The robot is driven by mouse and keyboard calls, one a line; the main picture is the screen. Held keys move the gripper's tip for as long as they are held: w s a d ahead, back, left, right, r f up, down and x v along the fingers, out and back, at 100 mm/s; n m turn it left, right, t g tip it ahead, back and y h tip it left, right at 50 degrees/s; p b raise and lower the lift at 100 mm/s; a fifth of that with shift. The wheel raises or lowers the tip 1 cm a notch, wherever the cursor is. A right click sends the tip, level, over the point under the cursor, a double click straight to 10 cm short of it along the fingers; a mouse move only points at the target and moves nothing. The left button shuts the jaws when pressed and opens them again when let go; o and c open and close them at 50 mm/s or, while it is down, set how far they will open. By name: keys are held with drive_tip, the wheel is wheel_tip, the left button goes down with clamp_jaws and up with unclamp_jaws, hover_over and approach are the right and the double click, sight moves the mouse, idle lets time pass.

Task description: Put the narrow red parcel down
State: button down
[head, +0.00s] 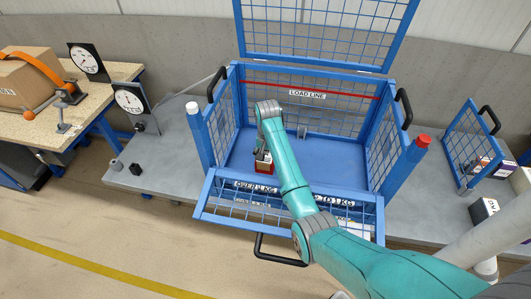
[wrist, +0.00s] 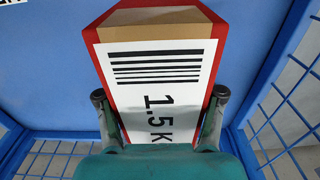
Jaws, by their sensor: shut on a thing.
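The narrow red parcel (head: 264,165) is inside the blue mesh cage, toward its front left in the head view. In the wrist view the parcel (wrist: 165,75) shows red sides, a tan band and a white label with a barcode and "1.5 K". My gripper (wrist: 160,97) is shut on it, one finger on each side. In the head view my gripper (head: 263,152) reaches down from above; its fingers are mostly hidden by my arm. The parcel is at or just above the blue cage floor (head: 335,160); I cannot tell whether it touches.
The cage's mesh lid (head: 330,30) stands open at the back, under it a "LOAD LINE" sign (head: 307,94). The front mesh flap (head: 225,205) is folded outward. Mesh walls flank both sides. The cage floor to the right is clear. Dial gauges (head: 130,98) stand at left.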

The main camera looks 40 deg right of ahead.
drive_tip(key=shift+f, duration=2.3)
drive_tip(key=shift+c, duration=0.6)
unclamp_jaws()
drive_tip(key=shift+f, duration=0.1)
wheel_tip(320, 180, up, 12)
drive_tip(key=shift+r, duration=0.1)
